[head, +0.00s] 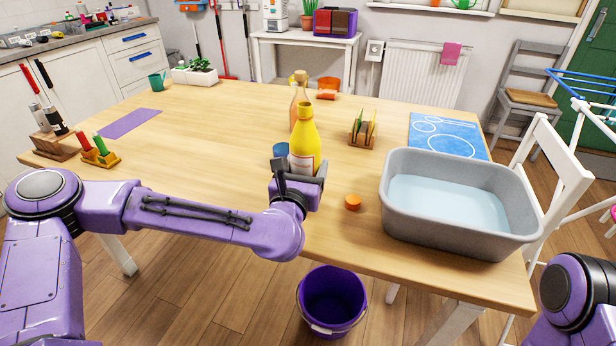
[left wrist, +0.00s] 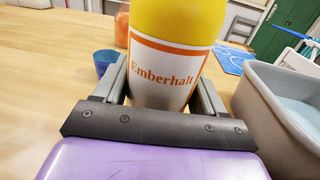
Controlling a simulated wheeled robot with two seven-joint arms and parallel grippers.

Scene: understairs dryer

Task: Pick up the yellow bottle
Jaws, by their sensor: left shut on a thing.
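The yellow bottle (head: 304,138) stands upright near the front edge of the wooden table, with a white label. My left gripper (head: 298,179) is around its lower part, shut on it. In the left wrist view the bottle (left wrist: 172,24) fills the middle, its label reads "Emberhalt", and the fingers of my left gripper (left wrist: 165,88) press its two sides. The bottle's base is hidden behind the gripper, so I cannot tell whether it touches the table. My right gripper is out of view; only part of my right arm shows at the lower right.
A clear orange bottle (head: 297,92) stands close behind, with a blue cup (head: 281,149) beside the yellow bottle. An orange cap (head: 353,202) and a grey water basin (head: 518,228) are to the right. A purple bucket (head: 333,301) is on the floor. The table's left half (head: 200,125) is mostly clear.

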